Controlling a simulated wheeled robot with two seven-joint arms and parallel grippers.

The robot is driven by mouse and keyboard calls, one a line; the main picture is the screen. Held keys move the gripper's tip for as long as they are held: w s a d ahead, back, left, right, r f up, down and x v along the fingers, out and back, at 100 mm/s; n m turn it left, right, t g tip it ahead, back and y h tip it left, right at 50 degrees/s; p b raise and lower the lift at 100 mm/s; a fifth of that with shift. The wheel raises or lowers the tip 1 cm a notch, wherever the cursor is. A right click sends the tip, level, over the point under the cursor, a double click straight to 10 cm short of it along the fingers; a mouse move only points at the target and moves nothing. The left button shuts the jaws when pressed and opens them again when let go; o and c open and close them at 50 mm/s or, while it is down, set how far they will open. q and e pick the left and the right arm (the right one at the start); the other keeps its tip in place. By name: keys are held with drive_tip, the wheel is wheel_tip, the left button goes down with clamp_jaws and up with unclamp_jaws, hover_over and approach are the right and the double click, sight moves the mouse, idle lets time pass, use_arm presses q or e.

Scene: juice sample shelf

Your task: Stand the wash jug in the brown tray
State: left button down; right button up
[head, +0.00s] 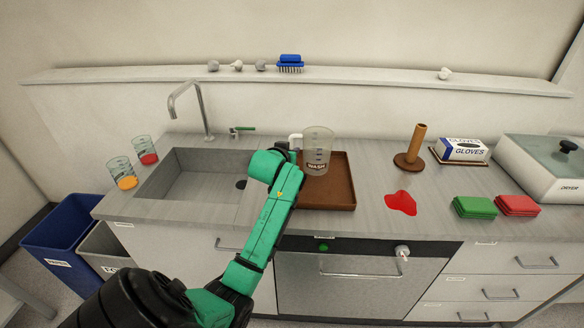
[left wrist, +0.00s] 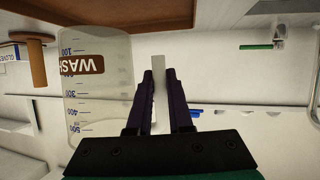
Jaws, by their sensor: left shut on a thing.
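The wash jug (head: 317,152) is a clear measuring jug with a brown WASH label and a pale handle on its left. It is upright over the back part of the brown tray (head: 338,198). Whether its base touches the tray or is just above it I cannot tell. My left gripper (left wrist: 159,80) is shut on the jug's handle, and the jug (left wrist: 95,95) shows beside the fingers in the left wrist view, which looks upside down. In the head view my left arm hides the tray's left side. My right gripper is not in view.
A sink (head: 190,178) lies left of the tray, with two glasses (head: 122,172) further left. On the right are a red spill (head: 401,202), a wooden post (head: 413,148), a glove box (head: 463,149), green (head: 475,207) and red cloths (head: 517,205), and a dryer (head: 545,165).

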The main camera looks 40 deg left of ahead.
use_arm(q)
drive_tip(key=shift+s+d+f, duration=0.1)
drive_tip(key=shift+s+f, duration=0.1)
drive_tip(key=shift+f, duration=1.05)
drive_tip(key=f, duration=0.3)
drive_tip(key=shift+w+d+f, duration=0.1)
drive_tip(key=shift+w+f, duration=0.05)
drive_tip(key=shift+w, duration=0.05)
drive_tip(key=shift+f, duration=0.25)
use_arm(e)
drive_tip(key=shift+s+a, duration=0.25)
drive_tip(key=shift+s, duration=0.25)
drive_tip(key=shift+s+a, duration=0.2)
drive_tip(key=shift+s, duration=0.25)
use_arm(q)
drive_tip(key=c, duration=0.8)
unclamp_jaws()
drive_tip(key=shift+f, duration=0.1)
drive_tip(key=shift+c, duration=0.2)
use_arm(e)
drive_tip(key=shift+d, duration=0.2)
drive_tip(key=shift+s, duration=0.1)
